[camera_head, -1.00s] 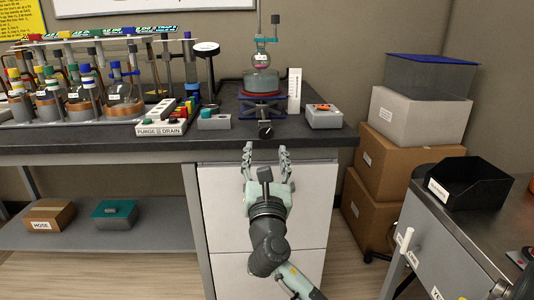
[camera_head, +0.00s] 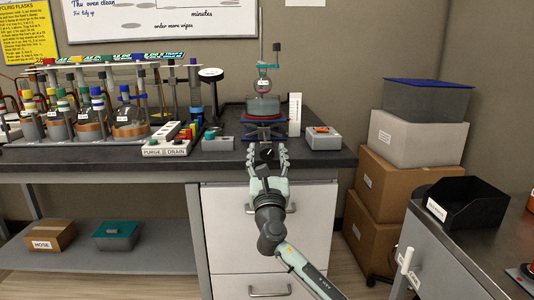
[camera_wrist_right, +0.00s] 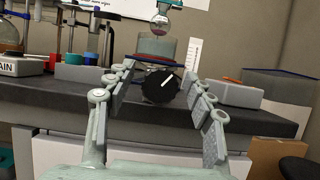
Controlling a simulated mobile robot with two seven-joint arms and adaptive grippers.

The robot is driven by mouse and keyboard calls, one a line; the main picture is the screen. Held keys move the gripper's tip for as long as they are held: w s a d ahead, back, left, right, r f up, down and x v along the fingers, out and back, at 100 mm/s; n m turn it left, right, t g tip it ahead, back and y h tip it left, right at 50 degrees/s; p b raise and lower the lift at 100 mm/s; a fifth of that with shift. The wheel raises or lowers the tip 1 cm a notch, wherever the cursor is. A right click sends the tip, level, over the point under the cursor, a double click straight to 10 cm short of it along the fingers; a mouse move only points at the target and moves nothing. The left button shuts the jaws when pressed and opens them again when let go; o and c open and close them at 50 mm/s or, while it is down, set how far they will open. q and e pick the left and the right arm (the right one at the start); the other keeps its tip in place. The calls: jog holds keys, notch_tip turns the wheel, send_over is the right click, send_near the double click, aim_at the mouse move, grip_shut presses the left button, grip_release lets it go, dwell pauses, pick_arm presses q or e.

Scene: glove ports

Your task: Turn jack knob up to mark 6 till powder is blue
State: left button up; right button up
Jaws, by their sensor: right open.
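The black jack knob (camera_wrist_right: 160,86) with a white pointer line is on the front of the lab jack, and its pointer slants up to the right in the right wrist view. The blue jack (camera_head: 262,130) stands at the bench's front edge under a grey bath (camera_head: 262,106). A round flask (camera_head: 263,87) hangs above the bath, with a little pinkish-red content (camera_wrist_right: 160,18). A white scale card (camera_head: 295,114) stands right of the jack. My right gripper (camera_head: 267,152) is open, its fingers on either side of the knob; contact cannot be told. My left gripper is not in view.
A grey box with an orange top (camera_head: 323,138) stands right of the jack, and a grey box with a teal button (camera_head: 217,140) left of it. The PURGE/DRAIN panel (camera_head: 168,144) and racked flasks fill the left bench. Stacked boxes (camera_head: 400,185) stand at right.

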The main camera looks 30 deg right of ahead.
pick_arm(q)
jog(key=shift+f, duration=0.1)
pick_arm(e)
jog(key=shift+c, duration=1.2)
jog(key=c, duration=0.9)
jog(key=shift+m, duration=0.3)
